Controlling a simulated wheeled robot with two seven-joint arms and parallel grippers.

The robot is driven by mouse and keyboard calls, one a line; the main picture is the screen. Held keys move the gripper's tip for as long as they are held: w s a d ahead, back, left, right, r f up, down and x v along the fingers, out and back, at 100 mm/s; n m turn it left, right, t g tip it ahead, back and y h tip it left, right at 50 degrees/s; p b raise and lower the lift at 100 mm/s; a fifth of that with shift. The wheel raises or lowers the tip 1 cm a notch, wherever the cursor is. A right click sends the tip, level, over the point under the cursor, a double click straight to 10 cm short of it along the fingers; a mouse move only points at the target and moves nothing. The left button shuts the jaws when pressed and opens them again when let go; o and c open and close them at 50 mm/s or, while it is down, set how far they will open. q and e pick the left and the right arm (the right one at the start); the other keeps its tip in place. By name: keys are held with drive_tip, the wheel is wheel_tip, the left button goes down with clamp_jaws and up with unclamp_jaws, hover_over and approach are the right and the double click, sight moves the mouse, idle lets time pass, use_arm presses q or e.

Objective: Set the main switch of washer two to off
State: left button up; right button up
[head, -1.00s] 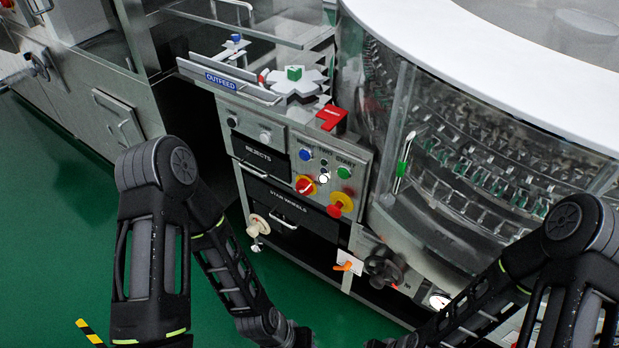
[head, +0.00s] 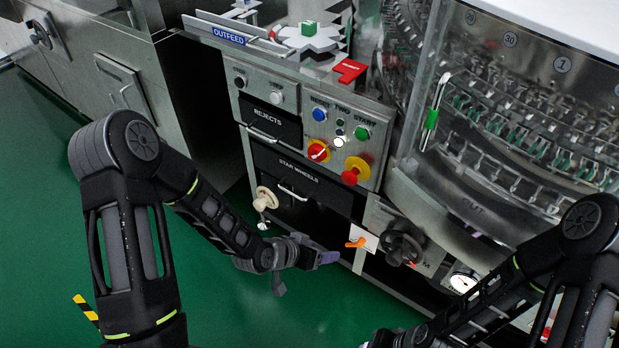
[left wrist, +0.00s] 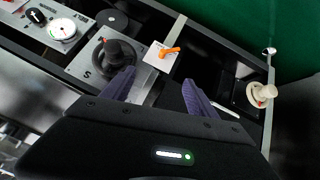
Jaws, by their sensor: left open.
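The panel marked WASHER TWO (head: 345,128) is on the front of the steel cabinet. A red rotary switch on a yellow plate (head: 318,150) is at its lower left, with a white mark on the red knob. A red mushroom button on yellow (head: 355,170) is at its lower right. My left gripper (head: 329,258) is below the panel, in front of the cabinet's lower part, apart from the switch. Its two purple fingers are open and empty in the left wrist view (left wrist: 158,88). That view does not show the switch.
An orange handle (head: 356,242) on a white plate, a dark handwheel (head: 403,250) and a cream knob (head: 265,198) project from the cabinet near the left gripper. Drawer handles (head: 293,192) stick out too. The green floor (head: 230,310) is clear at the left.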

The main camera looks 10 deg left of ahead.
use_arm(q)
drive_tip(key=w+a+r+m+t+b, duration=0.1)
drive_tip(key=w+a+m+t+b, duration=0.4)
drive_tip(key=w+b, duration=0.4)
drive_tip(key=m+t+h+b, duration=0.3)
drive_tip(key=m+h+b, duration=0.1)
drive_tip(key=m+b, duration=0.6)
approach(312, 157)
drive_tip(key=shift+w+d+p, duration=0.3)
drive_tip(key=shift+w+d, duration=0.05)
drive_tip(key=shift+w, duration=0.15)
use_arm(e)
wheel_tip(312, 157, down, 22)
drive_tip(key=w+d, duration=0.1)
drive_tip(key=shift+w, duration=0.25)
drive_tip(key=shift+d+f, duration=0.1)
use_arm(q)
drive_tip(key=b+x, duration=0.2)
drive_tip(key=x, duration=0.4)
drive_tip(key=shift+w+d+f, duration=0.1)
drive_tip(key=shift+w+d, duration=0.15)
drive_tip(key=shift+w, duration=0.05)
drive_tip(key=shift+w+d, duration=0.25)
drive_tip(key=shift+w, duration=0.2)
use_arm(e)
wheel_tip(312, 157, down, 2)
drive_tip(key=shift+w+f, duration=0.1)
drive_tip(key=shift+w, duration=0.05)
use_arm(q)
drive_tip(key=shift+c, duration=0.2)
